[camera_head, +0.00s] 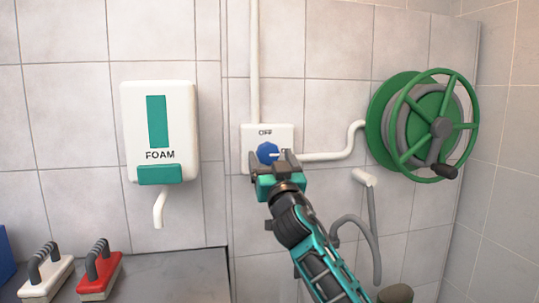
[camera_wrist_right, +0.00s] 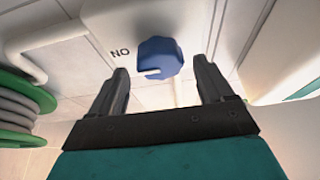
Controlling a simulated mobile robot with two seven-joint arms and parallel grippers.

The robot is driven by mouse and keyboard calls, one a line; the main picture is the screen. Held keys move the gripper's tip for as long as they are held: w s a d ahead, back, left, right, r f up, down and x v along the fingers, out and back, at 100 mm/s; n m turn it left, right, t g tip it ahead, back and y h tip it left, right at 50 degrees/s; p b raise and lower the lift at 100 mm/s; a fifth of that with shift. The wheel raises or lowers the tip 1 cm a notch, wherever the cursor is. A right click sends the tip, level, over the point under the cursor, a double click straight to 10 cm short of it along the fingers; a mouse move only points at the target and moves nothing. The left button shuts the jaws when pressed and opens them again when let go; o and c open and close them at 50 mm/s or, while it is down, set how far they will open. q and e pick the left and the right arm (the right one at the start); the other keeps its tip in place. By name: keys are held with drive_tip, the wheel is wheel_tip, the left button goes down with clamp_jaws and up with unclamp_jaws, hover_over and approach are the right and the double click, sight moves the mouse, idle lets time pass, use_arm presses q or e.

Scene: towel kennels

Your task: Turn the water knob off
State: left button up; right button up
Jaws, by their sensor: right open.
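The water knob (camera_head: 268,152) is a round blue dial with a white pointer line on a white wall plate (camera_head: 250,140). "OFF" is printed above it, and another label at its right is partly hidden. The pointer lies sideways, toward the right. In the right wrist view the knob (camera_wrist_right: 159,57) shows inverted, its white mark toward "ON". My right gripper (camera_head: 276,166) is just in front of and below the knob. Its fingers (camera_wrist_right: 160,78) are open and empty, with the knob beyond the gap between them. Contact cannot be told. My left gripper is not in view.
A white pipe (camera_head: 335,157) runs from the plate to a green hose reel (camera_head: 420,125) at the right. A foam dispenser (camera_head: 160,130) hangs at the left. A red brush (camera_head: 100,272) and a white brush (camera_head: 46,272) sit on the grey counter (camera_head: 180,275).

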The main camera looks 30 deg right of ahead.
sight(268, 153)
drive_tip(key=shift+x, duration=1.05)
drive_tip(key=shift+c, duration=0.3)
drive_tip(key=c, duration=0.9)
drive_tip(key=shift+c, duration=0.2)
